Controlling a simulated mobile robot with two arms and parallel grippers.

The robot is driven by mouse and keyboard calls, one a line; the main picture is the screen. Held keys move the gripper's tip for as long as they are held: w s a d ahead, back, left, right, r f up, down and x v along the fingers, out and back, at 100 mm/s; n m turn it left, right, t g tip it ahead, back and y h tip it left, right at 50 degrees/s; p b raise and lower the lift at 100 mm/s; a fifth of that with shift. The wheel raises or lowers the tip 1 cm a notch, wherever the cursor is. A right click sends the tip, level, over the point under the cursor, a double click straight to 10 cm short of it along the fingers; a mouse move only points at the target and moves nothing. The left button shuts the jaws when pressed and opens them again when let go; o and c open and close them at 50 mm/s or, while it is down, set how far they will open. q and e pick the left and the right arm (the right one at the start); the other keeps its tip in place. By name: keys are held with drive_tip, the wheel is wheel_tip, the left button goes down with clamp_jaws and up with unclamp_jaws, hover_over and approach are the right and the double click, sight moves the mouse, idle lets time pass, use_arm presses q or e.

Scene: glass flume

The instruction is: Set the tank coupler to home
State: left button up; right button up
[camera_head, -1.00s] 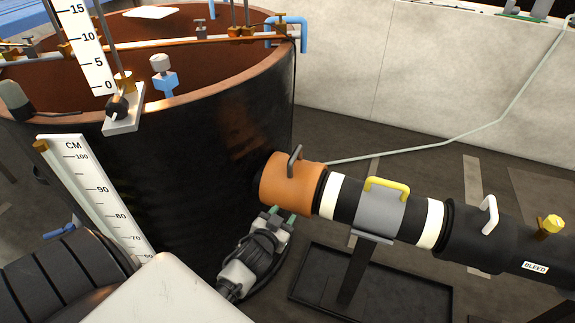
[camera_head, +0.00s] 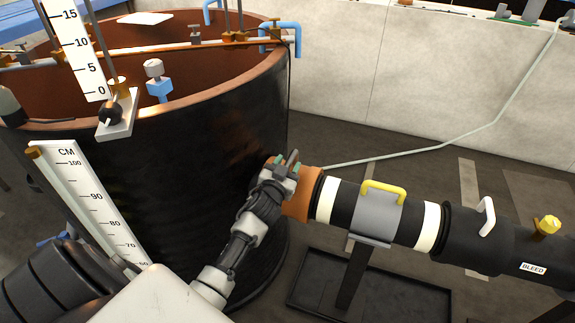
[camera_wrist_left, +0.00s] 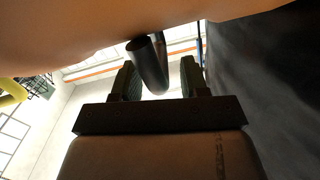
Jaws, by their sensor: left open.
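The tank coupler (camera_head: 305,195) is an orange collar where the pipe meets the dark tank, with a dark grey handle (camera_head: 293,157) on top. My left gripper (camera_head: 286,165) is at this handle, partly covering it and the collar's left part. In the left wrist view the open fingers (camera_wrist_left: 158,80) stand either side of the dark handle (camera_wrist_left: 150,65), with the orange collar (camera_wrist_left: 150,18) across the top. A gap shows beside the handle, so the fingers are not closed on it. My right gripper is not in view.
Right along the pipe are a grey sleeve with a yellow handle (camera_head: 384,188), a white handle (camera_head: 487,215) and a yellow bleed knob (camera_head: 549,225). A support stand (camera_head: 352,278) is below. The large tank (camera_head: 170,165) fills the left, with a CM scale (camera_head: 88,200) in front.

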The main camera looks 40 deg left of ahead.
use_arm(q)
drive_tip(key=shift+w, duration=0.25)
clamp_jaws()
drive_tip(key=d, duration=0.2)
drive_tip(key=w+d+b, duration=0.1)
drive_tip(key=d, duration=0.2)
drive_tip(key=w+d+b, duration=0.1)
drive_tip(key=d, duration=0.2)
drive_tip(key=shift+f, duration=0.1)
drive_tip(key=shift+d, duration=0.4)
unclamp_jaws()
drive_tip(key=shift+d, duration=0.15)
